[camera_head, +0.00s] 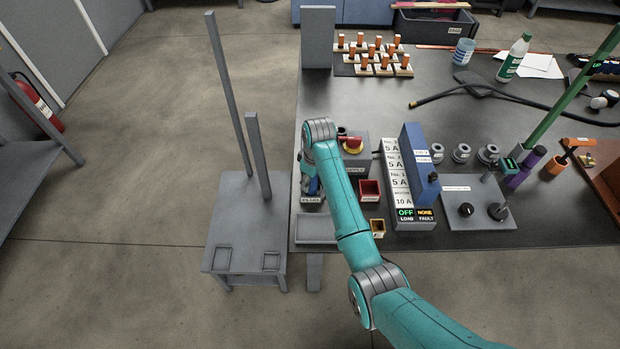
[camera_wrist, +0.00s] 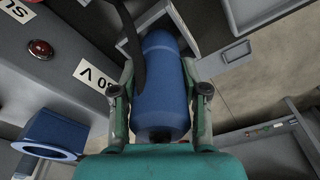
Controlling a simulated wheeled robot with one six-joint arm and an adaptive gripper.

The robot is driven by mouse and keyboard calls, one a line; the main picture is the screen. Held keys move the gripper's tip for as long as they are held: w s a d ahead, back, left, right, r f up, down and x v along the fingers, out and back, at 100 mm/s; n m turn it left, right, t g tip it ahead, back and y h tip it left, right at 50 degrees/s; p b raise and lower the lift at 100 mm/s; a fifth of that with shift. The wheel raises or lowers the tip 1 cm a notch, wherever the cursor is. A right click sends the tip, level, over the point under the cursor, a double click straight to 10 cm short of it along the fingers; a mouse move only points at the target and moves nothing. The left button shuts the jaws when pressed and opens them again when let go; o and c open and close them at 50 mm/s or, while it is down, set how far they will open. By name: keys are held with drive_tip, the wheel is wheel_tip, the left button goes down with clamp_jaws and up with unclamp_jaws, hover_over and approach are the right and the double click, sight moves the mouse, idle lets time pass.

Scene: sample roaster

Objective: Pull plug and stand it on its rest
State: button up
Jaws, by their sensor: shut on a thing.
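My gripper (camera_wrist: 160,92) has its two fingers closed on the sides of a blue cylindrical plug (camera_wrist: 160,70). A dark cable runs past the plug's upper left side in the wrist view. A blue ring-shaped fitting (camera_wrist: 42,136), which looks like a socket, lies to the left of the plug and apart from it. In the head view, a bit of blue (camera_head: 313,186) shows below my wrist at the table's left edge, and my arm hides most of the grip. I cannot tell which fixture is the rest.
A shallow grey tray (camera_head: 300,229) lies at the table's left corner. A grey stand (camera_head: 240,240) is beside the table.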

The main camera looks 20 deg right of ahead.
drive_tip(key=shift+f, duration=0.7)
drive_tip(key=o, duration=1.4)
drive_tip(key=r, duration=0.8)
drive_tip(key=s+d+r, duration=0.1)
drive_tip(key=r, duration=0.3)
drive_tip(key=shift+s, duration=0.1)
drive_tip(key=shift+f, duration=0.1)
